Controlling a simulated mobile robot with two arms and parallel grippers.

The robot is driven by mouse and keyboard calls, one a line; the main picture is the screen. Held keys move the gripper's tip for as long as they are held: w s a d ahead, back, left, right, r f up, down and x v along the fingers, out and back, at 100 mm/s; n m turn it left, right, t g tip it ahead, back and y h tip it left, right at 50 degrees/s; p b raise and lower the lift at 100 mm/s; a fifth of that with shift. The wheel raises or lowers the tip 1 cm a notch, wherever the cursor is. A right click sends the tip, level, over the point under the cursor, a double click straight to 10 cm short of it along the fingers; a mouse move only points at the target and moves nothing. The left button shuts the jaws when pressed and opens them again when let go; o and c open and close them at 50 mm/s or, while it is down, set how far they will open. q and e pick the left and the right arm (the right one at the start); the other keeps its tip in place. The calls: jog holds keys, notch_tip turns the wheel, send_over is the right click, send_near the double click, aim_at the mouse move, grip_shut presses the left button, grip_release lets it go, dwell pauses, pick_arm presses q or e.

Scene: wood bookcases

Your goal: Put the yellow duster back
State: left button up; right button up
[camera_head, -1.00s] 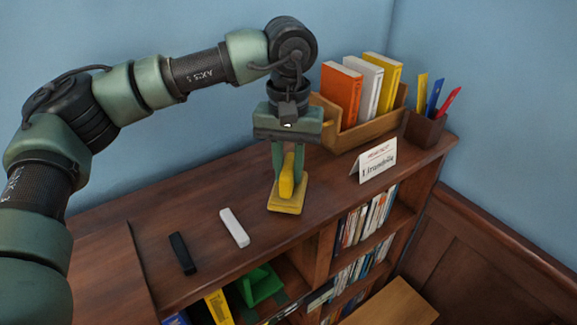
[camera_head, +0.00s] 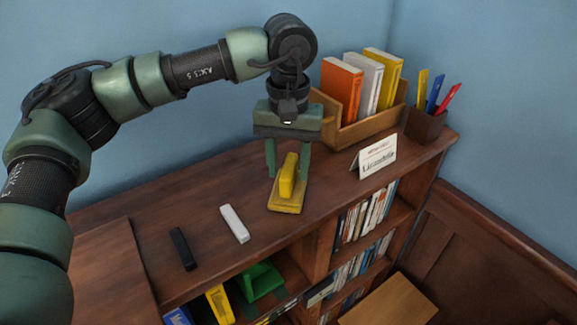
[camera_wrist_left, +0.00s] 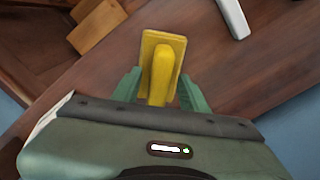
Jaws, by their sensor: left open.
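The yellow duster (camera_head: 287,181) sits on the bookcase top (camera_head: 200,262), its flat yellow base (camera_head: 286,203) down and its raised handle up. My left gripper (camera_head: 286,172) is above it with its two green fingers open, one on each side of the handle and apart from it. In the left wrist view the duster (camera_wrist_left: 160,65) lies between the open fingers (camera_wrist_left: 160,90). My right gripper is not in view.
A black bar (camera_head: 183,249) and a white bar (camera_head: 234,224) lie to the left. A wooden book holder (camera_head: 363,132), a name card (camera_head: 375,157) and a pen cup (camera_head: 425,127) stand to the right. Shelves below hold books (camera_head: 365,222).

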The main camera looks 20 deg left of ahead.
aim_at(289, 164)
pick_arm(q)
notch_tip(289, 164, up, 12)
jog(key=b, duration=0.2)
jog(key=shift+f, duration=0.25)
